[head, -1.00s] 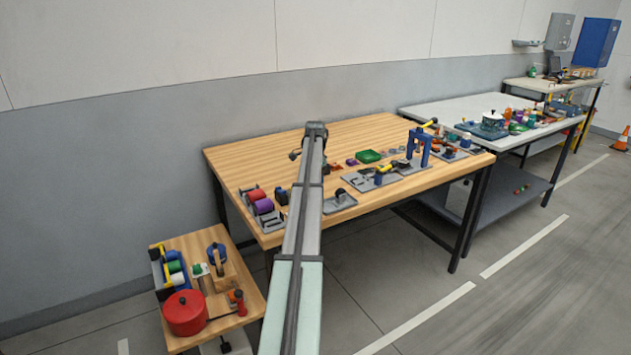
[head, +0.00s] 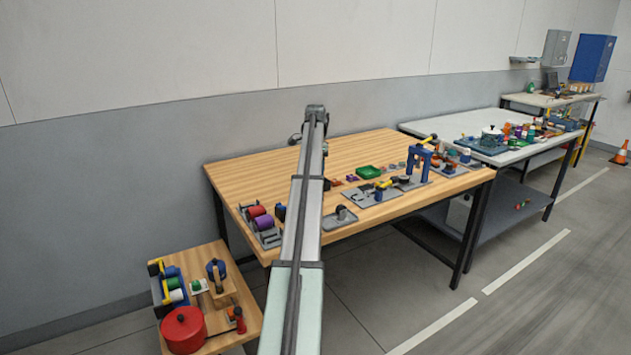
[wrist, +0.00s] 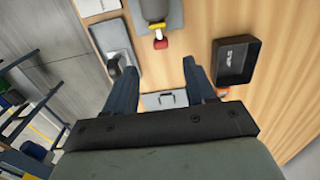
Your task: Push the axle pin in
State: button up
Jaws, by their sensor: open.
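My gripper (wrist: 158,72) is open in the wrist view, its two dark fingers spread with nothing held between them, above the wooden table (head: 360,148). In the head view my arm hides the gripper itself. I cannot make out an axle pin for certain in any view. A roll holder (head: 268,238) with a red roll and a purple roll sits at the table's near left corner. A grey plate with a dark round part (head: 340,216) stands right of my arm; a similar plate (wrist: 110,40) shows left of the fingers in the wrist view.
A black tray (wrist: 236,62) lies right of the fingers. A low side table at left holds a red pot (head: 183,330). The table's back is clear.

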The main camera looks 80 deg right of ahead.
jog(key=shift+r, duration=1.05)
